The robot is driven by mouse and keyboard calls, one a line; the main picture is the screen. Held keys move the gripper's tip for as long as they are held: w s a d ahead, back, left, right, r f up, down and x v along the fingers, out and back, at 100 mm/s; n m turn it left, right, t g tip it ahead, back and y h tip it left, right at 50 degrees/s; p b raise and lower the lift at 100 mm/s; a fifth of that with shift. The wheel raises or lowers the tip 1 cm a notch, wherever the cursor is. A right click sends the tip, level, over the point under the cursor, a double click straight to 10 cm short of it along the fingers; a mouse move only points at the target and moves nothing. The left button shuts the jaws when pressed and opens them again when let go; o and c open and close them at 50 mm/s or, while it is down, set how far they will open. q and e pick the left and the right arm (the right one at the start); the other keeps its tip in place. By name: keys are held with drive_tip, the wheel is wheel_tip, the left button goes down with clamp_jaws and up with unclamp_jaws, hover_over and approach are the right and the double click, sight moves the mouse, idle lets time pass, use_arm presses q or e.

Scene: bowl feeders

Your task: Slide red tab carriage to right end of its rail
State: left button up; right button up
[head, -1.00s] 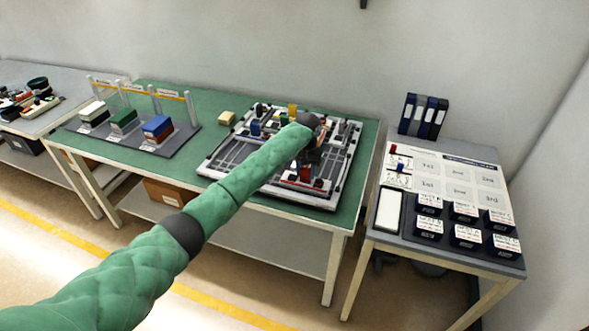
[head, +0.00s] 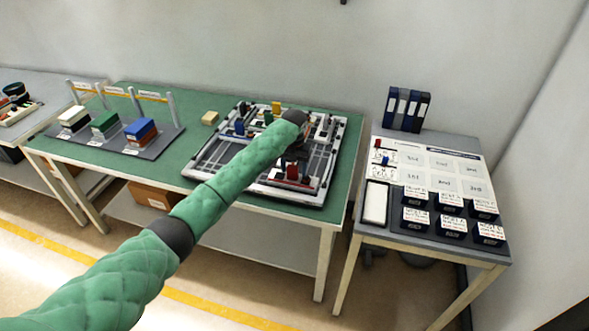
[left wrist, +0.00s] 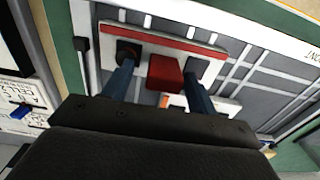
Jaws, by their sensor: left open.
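The red tab (left wrist: 163,72) is a small block on a light carriage (left wrist: 110,36) with a red stripe, seen in the left wrist view. In the head view the red tab (head: 292,172) is near the front right of the grey board (head: 215,172) on the green table. My left gripper (left wrist: 162,60) is open, with one dark finger on each side of the tab and a gap visible at both sides. In the head view my left gripper (head: 296,154) is above the carriage area, partly hidden by its wrist. My right gripper is not in view.
The board holds other parts, including a blue block (head: 240,127) and a yellow one (head: 276,107). A rack with coloured blocks (head: 140,129) stands at left. A side table (head: 360,232) with dark labelled boxes stands at right.

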use_arm(q)
wheel_tip(320, 180, up, 6)
drive_tip(key=shift+d+r+b, duration=0.1)
drive_tip(key=shift+r+b, duration=0.05)
drive_tip(key=shift+b, duration=1.1)
drive_tip(key=shift+r, duration=0.55)
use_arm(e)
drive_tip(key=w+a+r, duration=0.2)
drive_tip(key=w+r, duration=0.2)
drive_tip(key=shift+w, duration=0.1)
